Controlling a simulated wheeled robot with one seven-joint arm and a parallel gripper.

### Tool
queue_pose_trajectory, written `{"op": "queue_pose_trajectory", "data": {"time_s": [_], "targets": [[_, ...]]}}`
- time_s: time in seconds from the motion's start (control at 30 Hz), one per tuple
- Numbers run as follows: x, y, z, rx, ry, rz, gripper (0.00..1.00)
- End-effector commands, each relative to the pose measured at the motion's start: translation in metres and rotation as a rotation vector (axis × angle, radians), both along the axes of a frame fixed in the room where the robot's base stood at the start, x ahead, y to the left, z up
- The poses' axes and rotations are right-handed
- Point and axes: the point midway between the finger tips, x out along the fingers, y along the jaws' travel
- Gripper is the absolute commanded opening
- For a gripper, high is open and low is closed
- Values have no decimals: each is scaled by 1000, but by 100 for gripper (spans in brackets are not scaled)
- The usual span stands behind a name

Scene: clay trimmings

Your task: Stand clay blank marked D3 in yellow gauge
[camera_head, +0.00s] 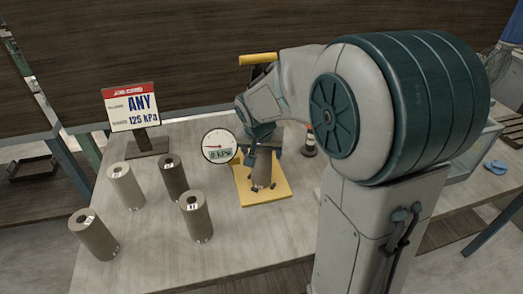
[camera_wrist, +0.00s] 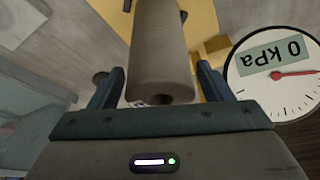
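A grey-brown clay blank (camera_head: 263,173) stands upright, as far as I can see, on the yellow gauge (camera_head: 281,191); its mark is not readable. My gripper (camera_head: 252,158) is at this blank's upper left in the head view and partly covers it. In the wrist view the blank (camera_wrist: 160,50) lies between the two fingers of my gripper (camera_wrist: 160,70), with its near end facing the camera. Narrow gaps seem to show beside it, so the fingers look open around it. The round dial (camera_head: 218,146) reads 0 kPa.
Several other clay blanks stand at the left: one (camera_head: 126,187), one (camera_head: 173,178), one (camera_head: 196,217) and one (camera_head: 95,237). Their small marks are unreadable. A sign (camera_head: 131,108) reading ANY and 125 kPa stands behind. A dark, banded object (camera_head: 309,145) stands right of the gauge.

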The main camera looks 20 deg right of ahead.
Motion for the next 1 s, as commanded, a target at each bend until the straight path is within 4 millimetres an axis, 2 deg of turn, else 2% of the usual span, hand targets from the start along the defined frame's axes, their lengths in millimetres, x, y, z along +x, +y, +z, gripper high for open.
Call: {"op": "queue_pose_trajectory", "data": {"time_s": [0.27,0.43,0.57,0.8,1.0], "targets": [[0,0,1,0,0,0,76],[-1,1,9,0,-3,0,76],[-9,4,30,1,-7,0,76],[-28,12,79,0,-5,1,76],[-39,16,106,0,-3,0,76]]}}
